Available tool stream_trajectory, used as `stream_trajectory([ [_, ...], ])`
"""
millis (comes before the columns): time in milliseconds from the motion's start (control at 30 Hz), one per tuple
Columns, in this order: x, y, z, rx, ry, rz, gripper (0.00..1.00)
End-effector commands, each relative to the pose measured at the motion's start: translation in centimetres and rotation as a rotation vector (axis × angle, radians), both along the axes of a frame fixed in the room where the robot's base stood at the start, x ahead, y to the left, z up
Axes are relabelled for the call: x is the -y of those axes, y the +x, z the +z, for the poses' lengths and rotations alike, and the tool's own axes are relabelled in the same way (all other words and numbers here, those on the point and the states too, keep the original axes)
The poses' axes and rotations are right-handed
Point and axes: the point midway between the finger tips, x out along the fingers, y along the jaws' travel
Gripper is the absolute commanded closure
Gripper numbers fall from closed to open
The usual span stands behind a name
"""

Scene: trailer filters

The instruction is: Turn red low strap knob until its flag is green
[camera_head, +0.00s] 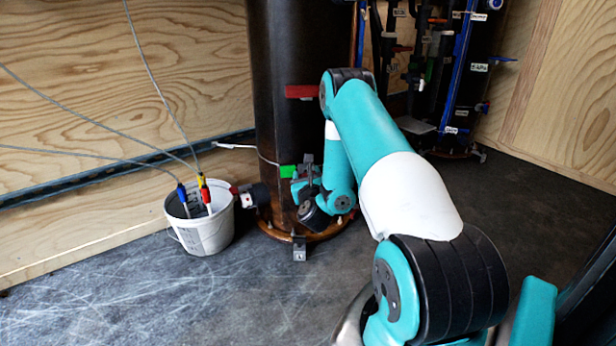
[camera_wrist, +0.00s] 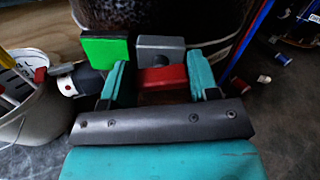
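The red low strap knob (camera_wrist: 162,78) is a red block between my gripper's fingers in the wrist view. My gripper (camera_wrist: 160,76) has its teal fingers apart on either side of the knob. The right finger is close to or touching it; a narrow dark gap shows at the left. A square flag (camera_wrist: 105,51) shows green left of the knob, and the same flag is green in the head view (camera_head: 287,171). A grey block (camera_wrist: 160,48) sits just behind the knob. In the head view my gripper is at the low front of the dark cylinder, mostly hidden by my arm.
The dark cylinder (camera_head: 285,60) stands on an orange-brown base. A red bar (camera_head: 300,91) sticks out higher up. A white bucket (camera_head: 208,236) with coloured cable ends stands at left, beside a dark fitting (camera_head: 256,195). Labelled pipes (camera_head: 465,70) stand behind right. The front-left floor is clear.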

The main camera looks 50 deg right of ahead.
Motion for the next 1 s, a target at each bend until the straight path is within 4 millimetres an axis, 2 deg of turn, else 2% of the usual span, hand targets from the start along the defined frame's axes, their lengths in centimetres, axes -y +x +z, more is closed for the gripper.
stream_trajectory([
  [300, -0.08, 0.05, 0.01, -0.104, -0.106, 0.003, 0.68],
  [533, -0.04, 0.01, -0.08, -0.104, -0.106, 0.002, 0.68],
  [567, -0.04, 0.01, -0.08, -0.104, -0.106, 0.002, 0.4],
  [600, -0.02, 0.01, -0.08, -0.104, -0.106, 0.002, 0.31],
  [667, 0.03, -0.03, -0.07, -0.103, -0.106, 0.001, 0.19],
  [1000, -0.25, -0.13, -0.14, -0.103, -0.106, 0.0, 0.19],
])
